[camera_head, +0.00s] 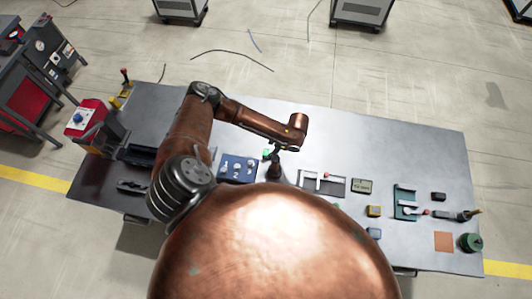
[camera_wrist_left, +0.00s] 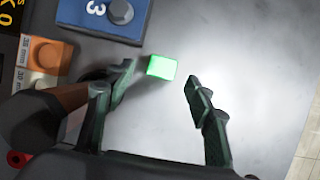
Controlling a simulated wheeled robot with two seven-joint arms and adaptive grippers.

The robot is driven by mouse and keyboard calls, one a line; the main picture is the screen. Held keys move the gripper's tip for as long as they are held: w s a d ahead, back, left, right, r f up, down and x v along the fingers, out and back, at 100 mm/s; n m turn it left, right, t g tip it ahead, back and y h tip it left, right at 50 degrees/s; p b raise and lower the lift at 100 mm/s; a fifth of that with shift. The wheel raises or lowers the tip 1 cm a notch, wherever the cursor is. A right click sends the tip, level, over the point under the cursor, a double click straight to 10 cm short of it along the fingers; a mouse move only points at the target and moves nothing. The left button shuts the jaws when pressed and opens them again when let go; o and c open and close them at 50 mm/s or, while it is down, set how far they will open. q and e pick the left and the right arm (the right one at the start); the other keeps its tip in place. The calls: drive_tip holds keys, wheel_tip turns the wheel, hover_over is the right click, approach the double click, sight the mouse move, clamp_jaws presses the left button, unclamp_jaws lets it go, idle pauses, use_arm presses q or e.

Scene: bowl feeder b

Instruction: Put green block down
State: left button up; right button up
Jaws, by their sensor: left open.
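The green block (camera_wrist_left: 161,67) sits on the bare grey table top in the left wrist view, close to a blue tray (camera_wrist_left: 100,18) marked 3. My left gripper (camera_wrist_left: 162,78) is open around the block's near end. The left finger is close to the block, and a wider gap shows on the right. In the head view the block (camera_head: 266,153) is a small green patch by my left gripper (camera_head: 272,158), right of the blue tray (camera_head: 238,168). My arm partly hides this area. My right gripper is not in view.
A grey fixture (camera_head: 322,184) with a red knob, a labelled plate (camera_head: 361,186) and a yellow block (camera_head: 374,211) stand to the right. A teal holder (camera_head: 405,201) is farther right. The table's back right is clear.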

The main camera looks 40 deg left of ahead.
sight(266, 152)
use_arm(q)
drive_tip(key=p+x, duration=0.1)
drive_tip(key=x, duration=0.4)
drive_tip(key=shift+a+f, duration=0.1)
drive_tip(key=shift+a, duration=0.15)
drive_tip(key=c, duration=1.3)
clamp_jaws()
